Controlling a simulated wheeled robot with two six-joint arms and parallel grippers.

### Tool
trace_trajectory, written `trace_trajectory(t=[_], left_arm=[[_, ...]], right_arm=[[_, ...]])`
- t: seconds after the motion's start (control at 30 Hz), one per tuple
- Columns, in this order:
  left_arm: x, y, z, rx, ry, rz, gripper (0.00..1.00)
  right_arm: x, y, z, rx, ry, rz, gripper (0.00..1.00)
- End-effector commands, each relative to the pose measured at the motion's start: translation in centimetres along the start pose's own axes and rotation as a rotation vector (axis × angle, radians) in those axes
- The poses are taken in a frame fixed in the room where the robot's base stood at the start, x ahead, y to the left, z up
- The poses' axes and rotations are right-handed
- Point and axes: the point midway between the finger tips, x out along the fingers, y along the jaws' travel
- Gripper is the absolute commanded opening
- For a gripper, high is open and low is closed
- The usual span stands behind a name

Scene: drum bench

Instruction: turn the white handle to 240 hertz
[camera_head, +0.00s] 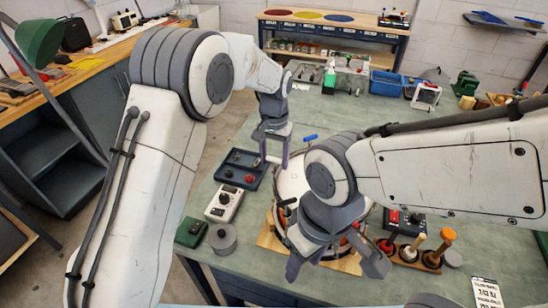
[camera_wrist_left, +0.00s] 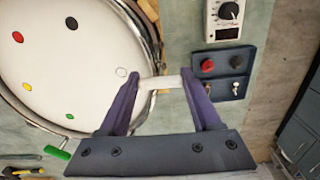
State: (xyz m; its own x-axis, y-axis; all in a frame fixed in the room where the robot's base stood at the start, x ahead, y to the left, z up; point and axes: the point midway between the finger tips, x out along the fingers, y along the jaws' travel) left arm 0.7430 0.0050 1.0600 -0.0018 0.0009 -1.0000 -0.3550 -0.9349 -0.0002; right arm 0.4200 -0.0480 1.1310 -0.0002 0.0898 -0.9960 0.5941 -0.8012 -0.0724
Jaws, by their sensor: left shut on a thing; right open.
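The drum (camera_head: 291,182) lies on the bench, partly hidden behind my right arm. In the left wrist view its pale head (camera_wrist_left: 75,65) carries coloured dots and a white ringed dot near the rim. The white handle (camera_wrist_left: 160,83) sits at the rim beside that dot. My left gripper (camera_head: 274,161) is shut on the white handle, one purple finger on each end side. A green handle (camera_wrist_left: 57,153) and a blue handle (camera_head: 310,137) stand at other rim places. My right gripper (camera_head: 338,263) is open and empty above the drum's near side.
A white dial box (camera_head: 224,203) and a dark tray with red and black knobs (camera_head: 240,170) stand left of the drum. Wooden-handled tools in a rack (camera_head: 432,258) stand at right. A printed card (camera_head: 488,293) lies near the front; its text is unclear.

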Motion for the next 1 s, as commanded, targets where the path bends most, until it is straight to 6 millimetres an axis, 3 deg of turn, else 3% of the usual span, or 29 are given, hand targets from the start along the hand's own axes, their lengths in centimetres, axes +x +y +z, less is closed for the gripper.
trace_trajectory(t=[0.2, 0.23, 0.3, 0.67, 0.77, 1.0], left_arm=[[-0.1, 0.0, -0.2, -0.001, 0.007, 0.0, 0.09], [-0.1, 0.0, -0.2, -0.001, 0.007, 0.0, 0.69], [-0.1, 0.0, -0.2, -0.002, 0.007, 0.0, 0.95], [-0.3, 0.0, -0.1, -0.002, 0.004, 0.0, 0.95], [-1.2, 0.0, -0.2, -0.002, 0.007, 0.0, 0.95], [-5.9, 0.0, -0.2, -0.002, 0.009, 0.0, 0.95]], right_arm=[[0.0, 0.0, 0.0, 0.0, 0.0, 0.0, 0.52], [0.0, 0.0, 0.0, 0.0, 0.0, 0.0, 0.52], [0.0, 0.0, 0.0, 0.0, 0.0, 0.0, 0.52], [0.1, 0.0, 0.0, 0.0, 0.0, 0.0, 0.52], [0.4, 0.0, 0.0, 0.0, 0.0, 0.0, 0.52], [1.2, 0.1, 0.1, -0.001, 0.0, 0.0, 0.52]])
